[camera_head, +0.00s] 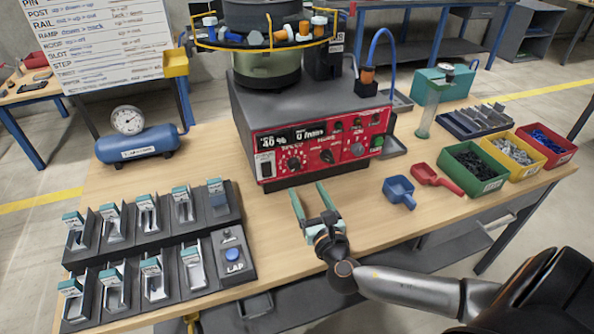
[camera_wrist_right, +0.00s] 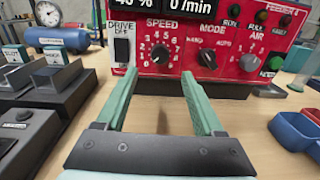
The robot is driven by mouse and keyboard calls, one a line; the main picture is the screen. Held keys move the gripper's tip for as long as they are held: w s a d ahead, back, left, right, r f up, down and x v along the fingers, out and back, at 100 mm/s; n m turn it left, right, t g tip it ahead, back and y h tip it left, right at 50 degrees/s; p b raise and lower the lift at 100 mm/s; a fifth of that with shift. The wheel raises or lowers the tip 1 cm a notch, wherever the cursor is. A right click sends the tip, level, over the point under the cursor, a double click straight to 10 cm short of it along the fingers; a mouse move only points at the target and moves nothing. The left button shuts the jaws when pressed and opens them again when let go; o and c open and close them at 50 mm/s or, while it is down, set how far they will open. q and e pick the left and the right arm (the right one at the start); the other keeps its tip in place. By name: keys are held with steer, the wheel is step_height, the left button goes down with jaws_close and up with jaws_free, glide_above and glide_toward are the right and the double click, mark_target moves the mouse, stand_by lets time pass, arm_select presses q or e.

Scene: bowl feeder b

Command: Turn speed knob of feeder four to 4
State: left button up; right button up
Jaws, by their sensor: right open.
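The feeder's red control panel (camera_head: 320,140) sits at the front of a dark box under the bowl. The black speed knob (camera_head: 294,164) is on its left part. In the right wrist view the speed knob (camera_wrist_right: 160,53) has white numbers around it and sits beyond my fingers, between them. "FEEDER 4" is printed at the panel's top right. My right gripper (camera_head: 314,196) is open and empty in front of the panel, its green fingers pointing at it; they also show in the right wrist view (camera_wrist_right: 158,95). The fingers are apart from the knob. My left gripper is not in view.
A drive switch (camera_wrist_right: 122,48) is left of the speed knob, and a mode knob (camera_wrist_right: 208,58) is to its right. Racks of dark holders (camera_head: 150,240) stand at left. A blue scoop (camera_head: 399,191) and red scoop (camera_head: 436,178) lie at right, near coloured bins (camera_head: 472,168).

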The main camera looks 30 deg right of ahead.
mark_target(295, 168)
steer(key=x, duration=0.8)
steer(key=shift+f, duration=0.1)
jaws_close()
stand_by(0.4)
